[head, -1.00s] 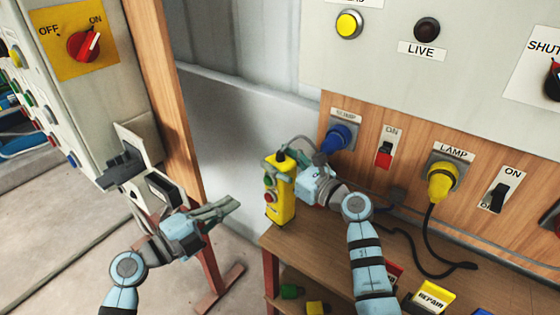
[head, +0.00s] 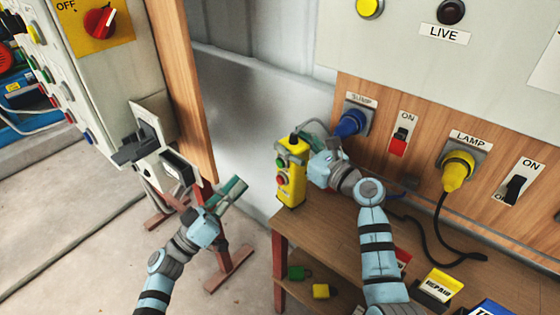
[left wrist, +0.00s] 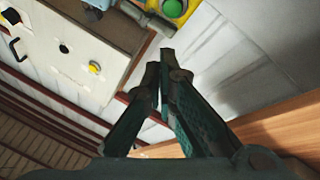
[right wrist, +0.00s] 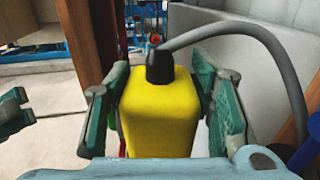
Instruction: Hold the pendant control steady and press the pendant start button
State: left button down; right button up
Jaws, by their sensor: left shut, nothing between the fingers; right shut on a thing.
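The yellow pendant control (head: 292,182) stands upright above the left end of the wooden bench, a green button (head: 280,163) above a red one (head: 281,180) on its left-facing side. My right gripper (right wrist: 160,105) is shut around the pendant, with a finger on each side of its yellow body (right wrist: 160,120). My left gripper (head: 238,186) is shut and empty, left of the pendant and apart from it, its fingertips angled up toward it. In the left wrist view, the green button (left wrist: 173,7) shows at the top edge, beyond the closed fingertips (left wrist: 161,58).
A grey cable runs from the pendant's top. The wooden bench (head: 350,235) and the panel with blue plug (head: 352,122) and yellow lamp plug (head: 457,170) are at right. A wooden post (head: 180,90) and a cabinet with a red switch (head: 100,22) stand at left.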

aim_at(280, 163)
pick_arm(q)
jog(key=n, duration=0.3)
jog(key=a+n+t, duration=0.1)
jog(key=n, duration=0.1)
jog(key=shift+a+r, duration=0.1)
jog(key=shift+r, duration=0.25)
jog(key=w+d, duration=0.6)
jog(key=shift+d, duration=0.2)
jog(key=shift+w, duration=0.1)
dwell(1.0)
jog(key=shift+w+d, duration=0.25)
jog(key=shift+d, duration=0.05)
